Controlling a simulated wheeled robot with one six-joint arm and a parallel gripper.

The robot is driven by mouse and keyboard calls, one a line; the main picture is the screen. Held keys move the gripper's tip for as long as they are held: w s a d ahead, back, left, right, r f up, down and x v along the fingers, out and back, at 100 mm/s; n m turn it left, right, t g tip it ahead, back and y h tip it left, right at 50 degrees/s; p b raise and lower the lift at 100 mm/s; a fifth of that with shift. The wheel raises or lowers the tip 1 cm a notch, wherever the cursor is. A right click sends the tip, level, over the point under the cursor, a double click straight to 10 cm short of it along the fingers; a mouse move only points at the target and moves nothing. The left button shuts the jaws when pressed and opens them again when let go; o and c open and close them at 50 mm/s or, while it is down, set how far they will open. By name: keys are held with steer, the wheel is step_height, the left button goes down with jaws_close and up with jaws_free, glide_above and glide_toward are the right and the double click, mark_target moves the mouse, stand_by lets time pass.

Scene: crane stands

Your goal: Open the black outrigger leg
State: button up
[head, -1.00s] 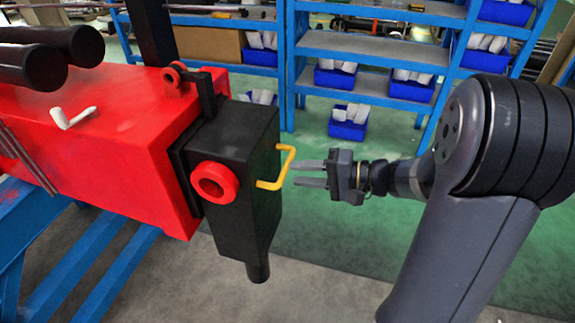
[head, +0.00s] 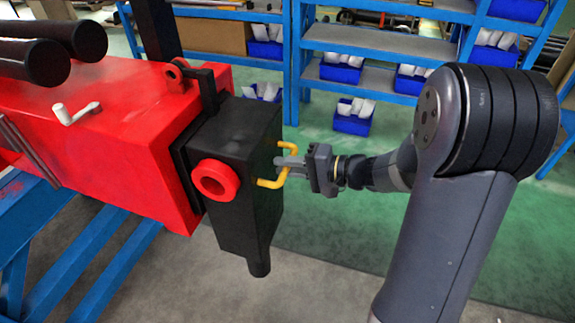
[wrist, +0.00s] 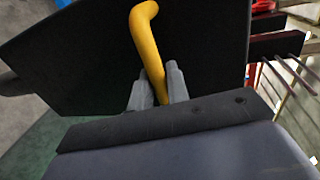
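The black outrigger leg (head: 232,190) is an upright box at the end of the red beam, with a round black foot below. A yellow handle (head: 270,183) is fixed to its right face. My gripper (head: 283,163) is at the handle, its fingers close together. In the wrist view the handle (wrist: 146,42) runs down between the two grey fingertips of my gripper (wrist: 159,84), which are shut on it. The black leg (wrist: 80,60) fills the wrist view behind it. The handle's lower part is hidden by the gripper.
The red beam (head: 110,150) rests on a blue frame (head: 110,262) at left. A red ring (head: 214,180) sticks out of the leg's front face. Blue shelves (head: 370,40) with bins stand behind. Open green floor (head: 330,225) lies right of the leg.

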jaws_close()
steer(key=f+b+v, duration=0.2)
steer(key=b+v, duration=0.1)
steer(key=v, duration=0.5)
steer(key=shift+s+d, duration=0.2)
steer(key=shift+d, duration=0.4)
steer(key=shift+r, duration=0.1)
steer(key=shift+o, duration=1.9)
jaws_free()
steer(key=shift+d, duration=0.1)
steer(key=b+v, duration=0.1)
steer(key=v, duration=0.9)
steer(key=shift+d, duration=0.25)
